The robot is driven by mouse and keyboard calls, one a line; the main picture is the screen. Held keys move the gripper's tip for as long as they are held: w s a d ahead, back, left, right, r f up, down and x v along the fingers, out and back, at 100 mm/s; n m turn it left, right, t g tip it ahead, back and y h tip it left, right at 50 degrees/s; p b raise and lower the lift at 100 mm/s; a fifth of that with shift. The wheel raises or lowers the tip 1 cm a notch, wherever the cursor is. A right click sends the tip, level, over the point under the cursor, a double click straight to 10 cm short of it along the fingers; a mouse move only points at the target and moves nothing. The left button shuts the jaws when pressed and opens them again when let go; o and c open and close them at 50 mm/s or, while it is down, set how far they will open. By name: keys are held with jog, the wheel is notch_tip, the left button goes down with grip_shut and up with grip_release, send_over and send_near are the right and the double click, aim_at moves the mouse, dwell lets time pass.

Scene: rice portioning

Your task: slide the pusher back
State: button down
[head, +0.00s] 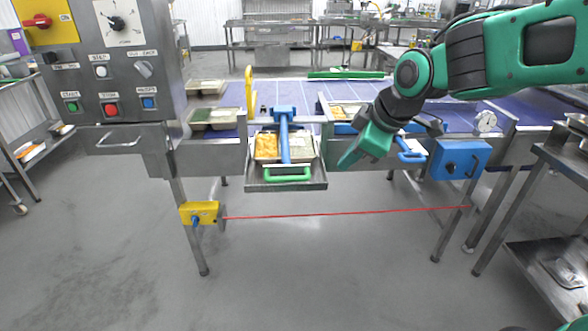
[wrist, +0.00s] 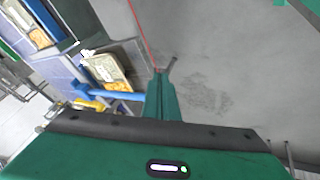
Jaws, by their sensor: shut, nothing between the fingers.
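The blue pusher (head: 285,135) is a long bar with a block at its far end. It lies lengthwise over a food tray (head: 267,147) that holds yellow food and white rice, and its near end reaches the tray's front part. In the wrist view a blue bar (wrist: 110,94), which looks like the pusher, runs to the left of my fingers. My gripper (head: 342,166) is shut and empty, pointing down and left. It is to the right of the pusher and apart from it in the head view. In the wrist view my gripper (wrist: 164,74) partly covers the bar's right end.
A steel drawer (head: 315,184) with a green handle (head: 287,178) sticks out under the food tray. A red cord (head: 345,213) runs low across the front from a yellow box (head: 199,212). A blue box (head: 460,159) and a blue handle (head: 410,156) are at the right.

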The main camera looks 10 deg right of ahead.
jog(key=w+a+r+n+y, duration=0.1)
jog(key=w+a+n, duration=0.15)
jog(key=a, duration=0.55)
jog(key=x, duration=0.8)
jog(key=shift+w+f+n+t, duration=0.2)
jog(key=shift+f+n+t, duration=0.05)
jog(key=shift+n+t, duration=0.1)
jog(key=shift+w+a, duration=0.1)
jog(key=shift+a, duration=0.1)
